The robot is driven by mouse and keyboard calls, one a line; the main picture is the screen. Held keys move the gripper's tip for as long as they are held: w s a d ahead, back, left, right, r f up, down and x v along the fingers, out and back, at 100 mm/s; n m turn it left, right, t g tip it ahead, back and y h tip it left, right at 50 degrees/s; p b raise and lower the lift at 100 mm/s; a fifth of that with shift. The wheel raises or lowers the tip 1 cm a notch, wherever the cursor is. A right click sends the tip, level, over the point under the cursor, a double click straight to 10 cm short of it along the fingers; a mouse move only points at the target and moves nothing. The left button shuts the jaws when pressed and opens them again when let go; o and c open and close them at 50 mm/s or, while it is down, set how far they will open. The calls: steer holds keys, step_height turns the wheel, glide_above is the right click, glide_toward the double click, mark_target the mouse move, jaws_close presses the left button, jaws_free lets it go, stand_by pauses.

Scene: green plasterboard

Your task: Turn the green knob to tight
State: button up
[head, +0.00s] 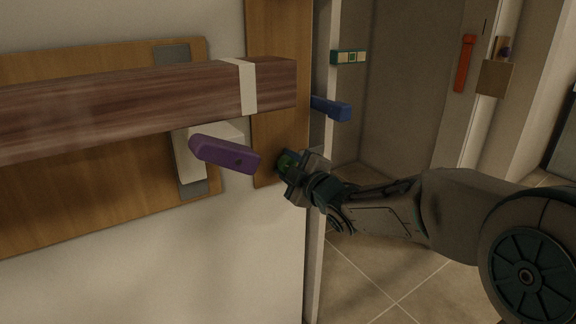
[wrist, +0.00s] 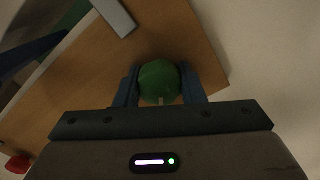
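The green knob (wrist: 159,80) sits on a wooden panel (wrist: 180,30) in the wrist view, between the two fingers of my gripper (wrist: 160,88). A finger stands close along each side of it, and I see no clear gap on either side. A small pale mark shows at the knob's lower edge. In the head view the green knob (head: 287,163) is mostly hidden by my gripper (head: 290,172), which reaches it from the right. The knob is low on the upright wooden panel (head: 278,120).
A purple handle (head: 224,154) juts out just left of my gripper. A thick wooden bar (head: 150,100) crosses above it. A blue handle (head: 331,108) is on the door edge to the upper right. Open tiled floor (head: 385,265) lies beyond the doorway, partly behind my arm.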

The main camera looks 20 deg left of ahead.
steer(key=shift+m, duration=0.4)
steer(key=m+p, duration=0.3)
steer(key=m, duration=0.2)
steer(key=m+p, duration=0.2)
steer(key=m, duration=0.4)
steer(key=shift+f+p, duration=0.2)
steer(key=shift+p, duration=0.1)
steer(key=shift+m, duration=0.3)
steer(key=o, duration=1)
steer(key=shift+r, duration=0.1)
steer(key=shift+s, duration=0.1)
steer(key=p+v, duration=0.2)
steer(key=v, duration=1.1)
steer(key=shift+s+d+p, duration=0.2)
steer(key=shift+d+p, duration=0.05)
steer(key=shift+p, duration=0.15)
